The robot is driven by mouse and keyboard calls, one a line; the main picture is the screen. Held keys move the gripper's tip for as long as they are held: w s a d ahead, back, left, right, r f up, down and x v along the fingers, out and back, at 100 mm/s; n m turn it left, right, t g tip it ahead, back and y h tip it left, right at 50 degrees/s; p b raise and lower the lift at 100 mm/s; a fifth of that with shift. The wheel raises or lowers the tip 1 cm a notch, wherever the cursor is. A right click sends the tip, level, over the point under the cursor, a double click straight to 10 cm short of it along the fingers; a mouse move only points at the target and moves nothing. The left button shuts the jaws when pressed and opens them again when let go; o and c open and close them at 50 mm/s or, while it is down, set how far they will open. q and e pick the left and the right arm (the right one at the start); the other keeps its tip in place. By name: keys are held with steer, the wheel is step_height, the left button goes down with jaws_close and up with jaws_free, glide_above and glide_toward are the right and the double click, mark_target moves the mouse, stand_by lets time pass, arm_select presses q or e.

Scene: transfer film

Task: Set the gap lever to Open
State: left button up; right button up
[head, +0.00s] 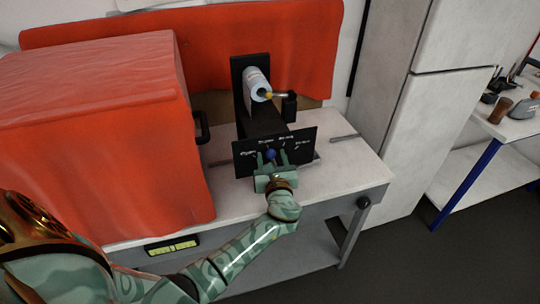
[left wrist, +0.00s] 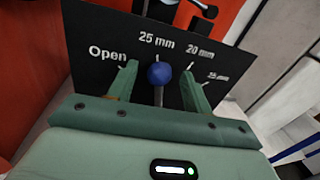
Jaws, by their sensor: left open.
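The gap lever has a blue ball knob (head: 270,154) on a thin grey stem, in front of a black scale panel (head: 301,138). In the left wrist view the knob (left wrist: 159,73) sits just below the "25 mm" label on the panel (left wrist: 105,35). "Open" is to its left; "20 mm" and a smaller, hard-to-read label are to its right. My left gripper (head: 272,157) is open. Its green fingers (left wrist: 159,70) stand on either side of the knob, with a visible gap on both sides. My right gripper is not in view.
The machine with a pale roll (head: 257,84) stands behind the panel on a white table (head: 345,165). A red-covered block (head: 110,130) fills the left of the table. A grey cabinet (head: 385,100) is at the right.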

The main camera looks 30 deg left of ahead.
arm_select(q)
steer(key=c, duration=0.3)
jaws_close()
steer(key=s+n+b, duration=0.1)
steer(key=b, duration=0.1)
steer(key=a+f+n+b, duration=0.1)
steer(key=n+b, duration=0.1)
steer(key=shift+s+a+f, duration=0.2)
steer(key=shift+s+f, duration=0.1)
steer(key=shift+s, duration=0.05)
steer(key=n+b, duration=0.1)
steer(key=s+a+f+n+b, duration=0.1)
steer(key=n+b, duration=0.1)
steer(key=shift+s+t+y, duration=0.15)
steer(key=shift+t+y, duration=0.15)
steer(key=shift+y, duration=0.1)
steer(key=shift+o, duration=1.5)
jaws_free()
steer(key=shift+a, duration=0.1)
